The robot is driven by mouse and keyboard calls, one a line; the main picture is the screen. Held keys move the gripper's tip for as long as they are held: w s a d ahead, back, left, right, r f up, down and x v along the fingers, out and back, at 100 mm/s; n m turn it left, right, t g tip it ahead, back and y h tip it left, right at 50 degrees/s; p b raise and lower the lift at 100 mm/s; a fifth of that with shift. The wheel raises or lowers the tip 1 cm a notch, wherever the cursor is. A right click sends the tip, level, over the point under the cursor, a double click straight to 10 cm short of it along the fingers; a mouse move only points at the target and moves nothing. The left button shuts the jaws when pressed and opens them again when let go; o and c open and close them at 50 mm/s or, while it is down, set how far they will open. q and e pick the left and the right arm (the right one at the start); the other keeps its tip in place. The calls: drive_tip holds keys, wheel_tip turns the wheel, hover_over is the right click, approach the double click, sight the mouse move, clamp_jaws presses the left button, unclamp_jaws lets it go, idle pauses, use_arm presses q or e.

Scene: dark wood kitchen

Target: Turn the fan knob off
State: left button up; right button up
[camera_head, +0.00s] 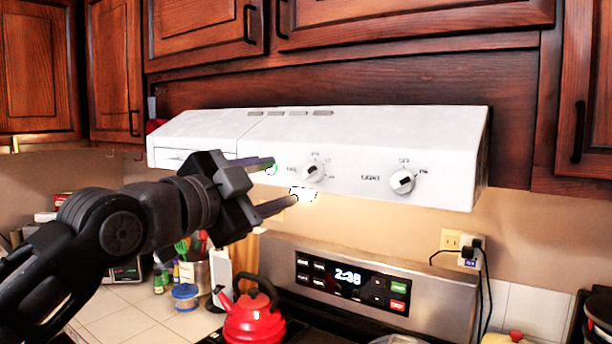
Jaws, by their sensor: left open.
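The white range hood (350,130) hangs under the dark wood cabinets. On its front panel are two round knobs. The left one, with small lettering around it, is the fan knob (313,172); its black pointer mark is tilted, and I cannot tell its exact setting. The right one is the light knob (402,182), beside the word LIGHT. My left gripper (284,181) is open and empty, just left of the fan knob. One fingertip is level with the knob's upper edge, the other is lower, near the hood's bottom edge. No contact with the knob is visible. My right gripper is not in view.
Below stand a red kettle (253,318) and the stove's back panel (355,280) with a lit clock. An outlet (460,245) with a plugged cord is at right. Jars and utensils crowd the counter (130,318) at left. The space before the hood's right half is clear.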

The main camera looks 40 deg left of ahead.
sight(304, 176)
use_arm(q)
drive_tip(key=w+p, duration=0.3)
drive_tip(key=w, duration=0.3)
drive_tip(key=shift+w+r, duration=0.1)
drive_tip(key=shift+w, duration=0.25)
drive_tip(key=shift+w+a, duration=0.1)
drive_tip(key=shift+w, duration=0.55)
drive_tip(key=shift+c, duration=0.5)
clamp_jaws()
